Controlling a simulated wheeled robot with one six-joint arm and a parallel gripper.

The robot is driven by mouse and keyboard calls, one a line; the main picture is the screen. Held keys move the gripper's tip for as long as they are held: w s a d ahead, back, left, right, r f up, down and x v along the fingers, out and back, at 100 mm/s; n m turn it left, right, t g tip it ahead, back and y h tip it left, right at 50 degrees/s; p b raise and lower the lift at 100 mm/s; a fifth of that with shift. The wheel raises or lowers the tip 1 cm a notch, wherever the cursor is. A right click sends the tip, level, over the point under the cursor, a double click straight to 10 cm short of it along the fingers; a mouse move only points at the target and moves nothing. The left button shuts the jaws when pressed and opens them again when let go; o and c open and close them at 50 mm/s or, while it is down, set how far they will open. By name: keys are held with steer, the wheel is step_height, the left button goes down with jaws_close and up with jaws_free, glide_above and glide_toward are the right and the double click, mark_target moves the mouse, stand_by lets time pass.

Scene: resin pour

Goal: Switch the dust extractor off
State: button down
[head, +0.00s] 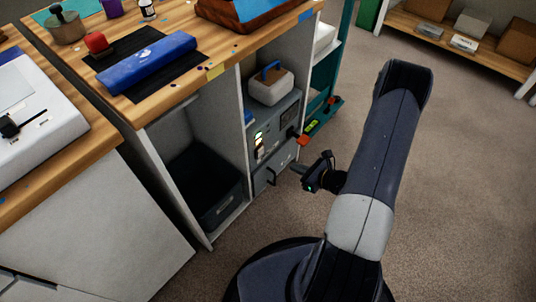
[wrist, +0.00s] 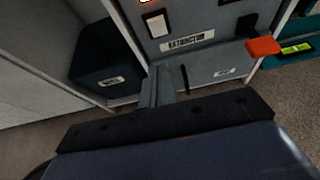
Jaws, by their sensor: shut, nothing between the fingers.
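The dust extractor (head: 268,150) is a grey unit in the open bay under the wooden bench. In the wrist view its front panel (wrist: 205,18) carries an "EXTRACTOR" label, a pale rectangular switch or plate (wrist: 156,23) and a lit spot at the top edge. An orange-ended lever (wrist: 264,46) sticks out at the right; it also shows in the head view (head: 302,140). I cannot tell the switch position. My gripper (head: 297,169) is shut and empty, in front of the unit's lower part and below the lever. Its fingers (wrist: 160,86) show below the label.
A dark bin (head: 215,190) stands in the bay to the left. A case with a blue handle (head: 270,86) sits above the extractor. A teal rack (head: 325,115) stands just right of the bay. Open carpet (head: 460,160) lies to the right.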

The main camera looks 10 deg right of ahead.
mark_target(261, 151)
steer(key=b+x, duration=0.1)
steer(key=x, duration=0.7)
steer(key=r+b+x, duration=0.1)
steer(key=x, duration=0.3)
steer(key=shift+w+a+b, duration=0.1)
steer(key=shift+a+b, duration=0.15)
steer(key=shift+b, duration=0.1)
steer(key=shift+w+a+r, duration=0.2)
steer(key=shift+w+a, duration=0.2)
steer(key=shift+w, duration=0.25)
steer(key=shift+w+a+b, duration=0.2)
steer(key=shift+w+b, duration=0.05)
steer(key=shift+b, duration=0.2)
steer(key=shift+r, duration=0.2)
steer(key=shift+r+p, duration=0.5)
steer(key=shift+r, duration=0.2)
